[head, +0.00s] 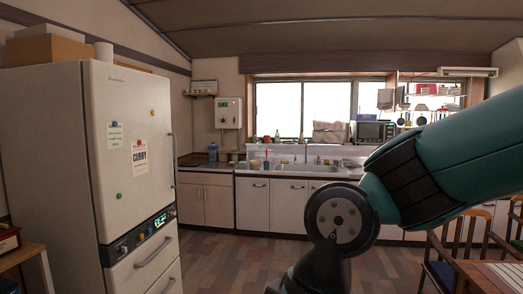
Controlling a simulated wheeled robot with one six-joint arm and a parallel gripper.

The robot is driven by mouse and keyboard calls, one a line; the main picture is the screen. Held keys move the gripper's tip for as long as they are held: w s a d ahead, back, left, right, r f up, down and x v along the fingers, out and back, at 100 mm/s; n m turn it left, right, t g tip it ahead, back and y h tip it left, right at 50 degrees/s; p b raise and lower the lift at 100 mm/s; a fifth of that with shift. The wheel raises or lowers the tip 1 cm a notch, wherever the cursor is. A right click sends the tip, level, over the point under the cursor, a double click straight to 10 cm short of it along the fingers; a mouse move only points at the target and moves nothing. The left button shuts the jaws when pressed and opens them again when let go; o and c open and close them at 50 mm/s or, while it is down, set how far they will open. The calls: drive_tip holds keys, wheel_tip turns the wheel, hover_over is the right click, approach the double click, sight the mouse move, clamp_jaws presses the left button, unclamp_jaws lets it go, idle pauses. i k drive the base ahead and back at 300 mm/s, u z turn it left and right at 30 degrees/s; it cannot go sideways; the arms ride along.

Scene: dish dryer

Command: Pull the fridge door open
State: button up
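The fridge (45,160) is a tall white cabinet at the left of the head view. Its large upper door (120,195) looks shut and carries paper notes and small magnets. A slim vertical handle (174,160) runs along the door's right edge. Below the door are a lit green display panel (151,231) and drawers with bar handles. My teal and black arm comes in from the right and bends down at the middle of the picture, to the right of the fridge and apart from it. My gripper is out of the picture.
A counter with a sink (310,168) and white cupboards (287,205) runs along the back wall. Wooden chairs (455,245) and a table (492,275) stand at the lower right. The wooden floor (225,250) between the fridge and my arm is clear.

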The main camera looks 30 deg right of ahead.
sight(129, 110)
drive_tip(key=z, duration=0.55)
drive_tip(key=i, duration=3.25)
drive_tip(key=u, duration=1.15)
